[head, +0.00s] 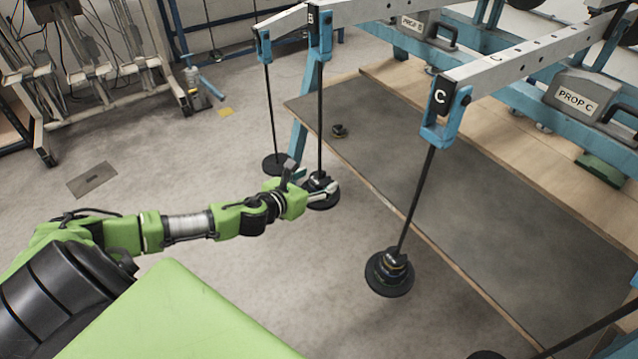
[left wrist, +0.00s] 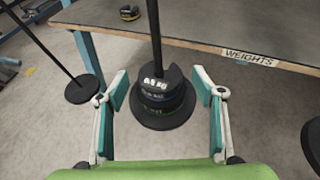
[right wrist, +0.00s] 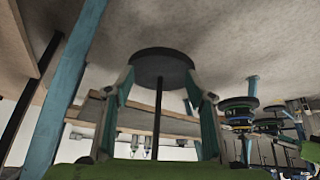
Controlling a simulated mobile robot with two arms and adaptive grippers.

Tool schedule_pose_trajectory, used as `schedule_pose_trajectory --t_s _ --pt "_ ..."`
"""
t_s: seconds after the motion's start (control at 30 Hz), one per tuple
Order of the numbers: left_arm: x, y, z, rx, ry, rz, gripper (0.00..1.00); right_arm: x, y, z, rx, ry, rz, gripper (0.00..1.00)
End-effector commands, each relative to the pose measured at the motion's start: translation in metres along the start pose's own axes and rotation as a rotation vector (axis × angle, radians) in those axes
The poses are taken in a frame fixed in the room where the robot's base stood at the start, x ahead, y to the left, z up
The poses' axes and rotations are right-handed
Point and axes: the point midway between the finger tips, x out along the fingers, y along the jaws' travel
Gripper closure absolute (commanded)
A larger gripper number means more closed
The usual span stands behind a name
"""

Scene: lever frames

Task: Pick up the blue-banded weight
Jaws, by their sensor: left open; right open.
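A dark stack of weights (left wrist: 163,98) with a slotted top marked 0.5 kg sits on a hanger rod in the left wrist view. In the head view this stack (head: 322,198) hangs under the second lever, partly hidden by my left gripper (head: 318,188). Band colours below its top are hard to tell. My left gripper (left wrist: 160,85) is open, fingers either side of the stack, nothing held. My right gripper (right wrist: 158,88) is open, fingers either side of a bare hanger's rod below its disc (right wrist: 160,64) in that view. A farther stack (right wrist: 238,116) there shows blue and yellowish bands.
A loose weight (head: 339,131) lies on the grey bench (head: 430,175); it also shows in the left wrist view (left wrist: 129,13). Lever C's hanger carries another stack (head: 391,272). An empty hanger disc (head: 275,164) and a blue post (head: 300,150) stand close to my left gripper.

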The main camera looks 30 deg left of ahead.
Motion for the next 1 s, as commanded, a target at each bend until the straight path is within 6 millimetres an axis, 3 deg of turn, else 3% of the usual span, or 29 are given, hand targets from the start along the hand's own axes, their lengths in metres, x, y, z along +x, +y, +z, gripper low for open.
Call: schedule_pose_trajectory --t_s 0.23,0.53,0.73,1.0 --pt "0.022 0.000 0.000 -0.002 -0.001 0.000 0.38 0.004 -0.004 -0.035 -0.004 0.145 -0.008 0.50" --pt "0.024 0.000 -0.001 -0.001 0.001 0.000 0.38 0.004 -0.005 -0.040 -0.004 0.163 -0.009 0.50" --pt "0.024 0.000 -0.001 -0.001 0.001 0.000 0.87 0.004 -0.005 -0.040 -0.004 0.162 -0.009 0.50" --pt "0.024 0.000 0.002 0.000 -0.003 0.000 0.87 0.004 -0.005 -0.040 -0.004 0.161 -0.009 0.50"
